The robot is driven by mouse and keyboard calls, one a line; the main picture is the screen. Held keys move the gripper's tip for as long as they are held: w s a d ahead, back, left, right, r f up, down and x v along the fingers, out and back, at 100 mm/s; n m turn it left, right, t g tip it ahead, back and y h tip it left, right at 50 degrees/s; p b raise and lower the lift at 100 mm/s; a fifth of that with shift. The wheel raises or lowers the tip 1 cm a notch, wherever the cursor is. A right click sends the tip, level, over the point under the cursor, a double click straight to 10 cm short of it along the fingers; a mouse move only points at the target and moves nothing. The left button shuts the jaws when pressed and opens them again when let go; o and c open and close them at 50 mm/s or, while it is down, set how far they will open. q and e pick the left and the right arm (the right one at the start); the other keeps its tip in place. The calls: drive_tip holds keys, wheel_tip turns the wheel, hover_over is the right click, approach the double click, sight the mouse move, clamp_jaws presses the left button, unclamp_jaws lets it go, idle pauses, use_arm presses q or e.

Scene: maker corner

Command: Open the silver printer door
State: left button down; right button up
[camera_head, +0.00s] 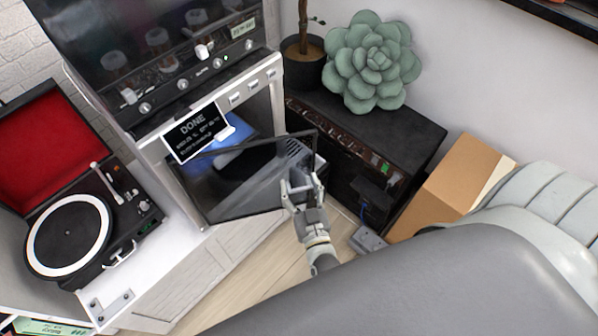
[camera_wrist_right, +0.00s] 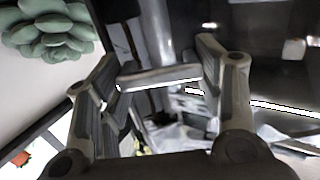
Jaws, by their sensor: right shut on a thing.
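The silver printer (camera_head: 272,72) stands in the middle of the head view with a screen reading DONE (camera_head: 198,131) on its front. Its dark see-through door (camera_head: 225,200) stands partly open, swung out from the printer front. Part of the inside shows above and behind it. My right gripper (camera_head: 302,184) is at the door's free right edge, shut on it. In the right wrist view a grey bar of the door (camera_wrist_right: 160,77) lies between the two fingers (camera_wrist_right: 160,95). The exact contact is partly hidden by the fingers. My left gripper is not in view.
A record player (camera_head: 150,225) with an open red lid stands at the left. A black amplifier (camera_head: 400,140) bearing a green succulent (camera_head: 372,62) and a potted plant stands right of the printer. A cardboard box (camera_head: 460,178) is farther right. Wooden floor shows below the door.

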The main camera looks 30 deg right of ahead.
drive_tip(key=o, duration=1.5)
drive_tip(key=v, duration=1.2)
